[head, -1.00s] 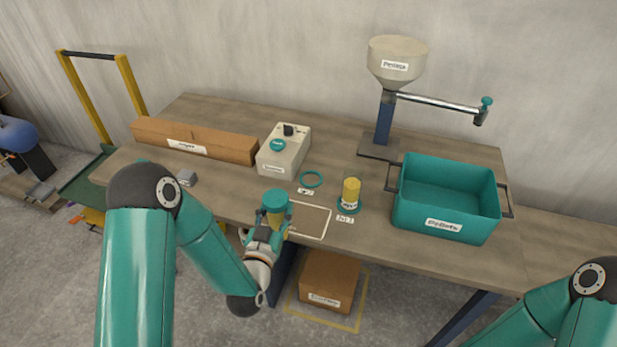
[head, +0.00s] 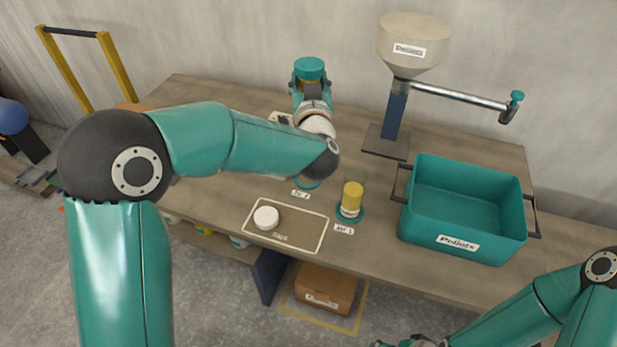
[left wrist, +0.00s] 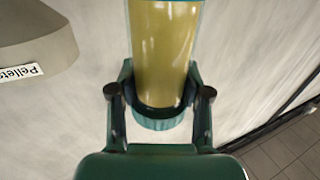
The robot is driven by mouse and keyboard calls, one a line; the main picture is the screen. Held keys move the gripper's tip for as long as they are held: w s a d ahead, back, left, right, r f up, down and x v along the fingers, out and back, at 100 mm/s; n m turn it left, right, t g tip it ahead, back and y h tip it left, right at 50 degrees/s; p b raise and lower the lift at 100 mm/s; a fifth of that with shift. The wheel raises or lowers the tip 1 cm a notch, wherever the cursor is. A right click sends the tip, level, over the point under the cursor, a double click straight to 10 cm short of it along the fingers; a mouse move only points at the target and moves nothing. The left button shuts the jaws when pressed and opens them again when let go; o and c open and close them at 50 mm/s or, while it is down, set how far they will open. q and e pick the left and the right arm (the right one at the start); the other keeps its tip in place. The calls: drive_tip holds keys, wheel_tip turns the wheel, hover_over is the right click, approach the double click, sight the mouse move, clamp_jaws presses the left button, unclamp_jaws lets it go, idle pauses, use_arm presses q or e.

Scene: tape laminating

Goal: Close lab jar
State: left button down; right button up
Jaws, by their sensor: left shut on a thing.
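My left gripper (head: 311,80) is shut on a jar with yellow contents (left wrist: 162,55) and a teal lid (head: 310,68). It holds this jar raised over the back of the table. A white round lid (head: 266,218) lies inside the outlined area. My right gripper (head: 415,342) is barely in view at the bottom edge.
A teal ring (head: 308,183) at the Jar 2 label is partly hidden by my left arm. A teal Pellets bin (head: 462,207) stands at right. The Pellets hopper (head: 412,45) on its post stands behind it. My arm covers much of the left table.

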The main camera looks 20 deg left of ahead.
use_arm(q)
drive_tip(key=shift+a+f, duration=0.15)
drive_tip(key=shift+f, duration=0.15)
wheel_tip(320, 180, down, 16)
drive_tip(key=shift+r, duration=0.2)
drive_tip(key=shift+s+f, duration=0.15)
drive_tip(key=shift+f, duration=1.85)
drive_tip(key=c, duration=0.5)
unclamp_jaws()
drive_tip(key=shift+f, duration=0.1)
